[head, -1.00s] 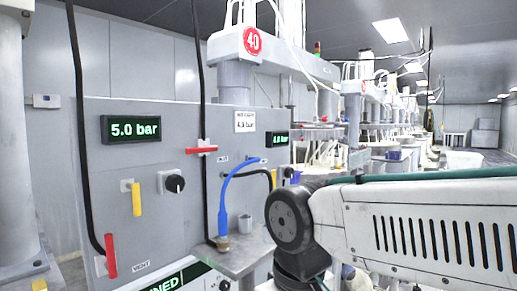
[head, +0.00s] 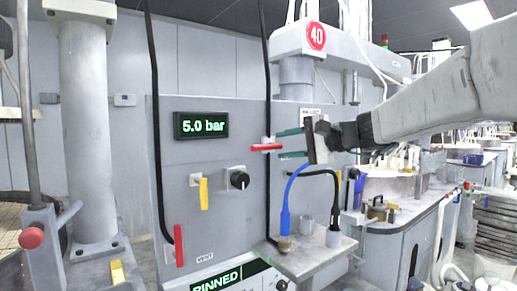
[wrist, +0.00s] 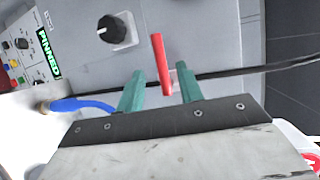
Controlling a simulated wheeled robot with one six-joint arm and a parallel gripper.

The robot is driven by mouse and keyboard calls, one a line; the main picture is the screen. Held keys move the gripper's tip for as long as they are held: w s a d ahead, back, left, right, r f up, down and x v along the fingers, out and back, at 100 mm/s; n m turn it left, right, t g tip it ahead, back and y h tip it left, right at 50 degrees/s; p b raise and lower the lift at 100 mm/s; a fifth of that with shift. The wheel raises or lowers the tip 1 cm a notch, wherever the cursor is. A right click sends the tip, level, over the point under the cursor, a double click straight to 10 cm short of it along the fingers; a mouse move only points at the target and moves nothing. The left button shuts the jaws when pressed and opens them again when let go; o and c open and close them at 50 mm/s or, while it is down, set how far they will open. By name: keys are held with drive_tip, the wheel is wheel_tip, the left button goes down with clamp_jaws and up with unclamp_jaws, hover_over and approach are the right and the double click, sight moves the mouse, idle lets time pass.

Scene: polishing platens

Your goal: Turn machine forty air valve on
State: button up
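A red lever handle (head: 267,147) sits on the black vertical hose of the grey panel, below and left of the red 40 sign (head: 316,36). The lever lies horizontal, crosswise to the hose. My gripper (head: 281,144) is raised in front of it from the right, its green fingers pointing left, one above and one below the lever's level. In the wrist view the red lever (wrist: 161,62) shows between the two fingertips (wrist: 160,77). The fingers are open, with a gap visible on each side; whether either touches the lever is unclear.
A pressure display (head: 201,126) reads 5.0 bar. A black knob (head: 239,180), a yellow lever (head: 203,194) and a red lever by VENT (head: 179,246) are on the same panel. A blue hose (head: 287,203) rises from a small shelf (head: 305,262) below my gripper.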

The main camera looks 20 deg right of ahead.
sight(266, 147)
drive_tip(key=x, duration=0.7)
drive_tip(key=shift+w+a, duration=0.15)
